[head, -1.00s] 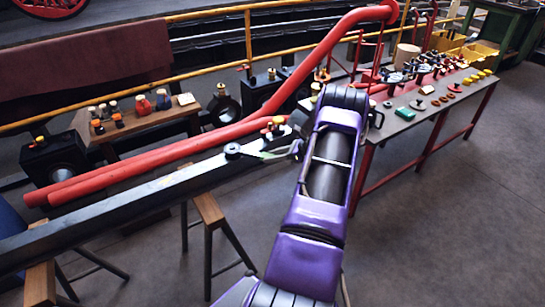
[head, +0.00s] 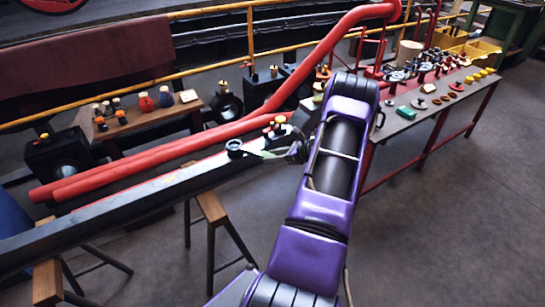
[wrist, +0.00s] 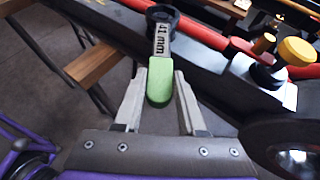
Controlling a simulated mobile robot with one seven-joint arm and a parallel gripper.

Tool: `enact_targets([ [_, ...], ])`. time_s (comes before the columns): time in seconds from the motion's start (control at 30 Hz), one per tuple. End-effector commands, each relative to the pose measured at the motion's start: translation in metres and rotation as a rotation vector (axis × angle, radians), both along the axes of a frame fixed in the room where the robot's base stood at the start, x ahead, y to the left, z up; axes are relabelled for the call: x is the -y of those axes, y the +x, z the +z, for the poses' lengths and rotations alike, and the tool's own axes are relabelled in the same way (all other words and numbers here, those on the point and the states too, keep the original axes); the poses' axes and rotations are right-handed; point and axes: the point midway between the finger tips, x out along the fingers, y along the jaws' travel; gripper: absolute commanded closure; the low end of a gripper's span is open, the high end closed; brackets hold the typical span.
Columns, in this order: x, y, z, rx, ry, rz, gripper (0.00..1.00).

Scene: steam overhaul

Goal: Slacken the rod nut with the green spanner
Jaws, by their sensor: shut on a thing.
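The green spanner (wrist: 159,82) has a green grip and a pale shank marked "41 mm". My gripper (wrist: 160,72) is shut on the green grip, one finger on each side. The spanner's dark ring end (wrist: 163,14) lies over the dark rod beam (wrist: 108,22) in the wrist view. The rod nut cannot be made out apart from the ring, so I cannot tell how far it is seated. In the head view the spanner (head: 268,154) runs along the beam from my gripper (head: 294,152) to a dark round piece (head: 234,147).
A yellow-topped fitting (wrist: 297,52) stands on the rod end right of my gripper. Red pipes (head: 150,163) run behind the beam. Wooden trestles (head: 211,208) hold it up. A red-legged bench (head: 415,113) with parts stands to the right. The floor in front is clear.

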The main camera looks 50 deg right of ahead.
Motion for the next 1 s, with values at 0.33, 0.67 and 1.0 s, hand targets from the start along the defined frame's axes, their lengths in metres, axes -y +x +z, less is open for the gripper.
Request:
enact_targets([
  [0.33, 0.0, 0.001, 0.024, 0.004, 0.0, 0.0, 1.0],
  [0.67, 0.0, 0.001, 0.042, 0.003, 0.0, 0.0, 1.0],
  [1.0, 0.0, 0.001, 0.044, 0.003, 0.001, 0.0, 1.0],
])
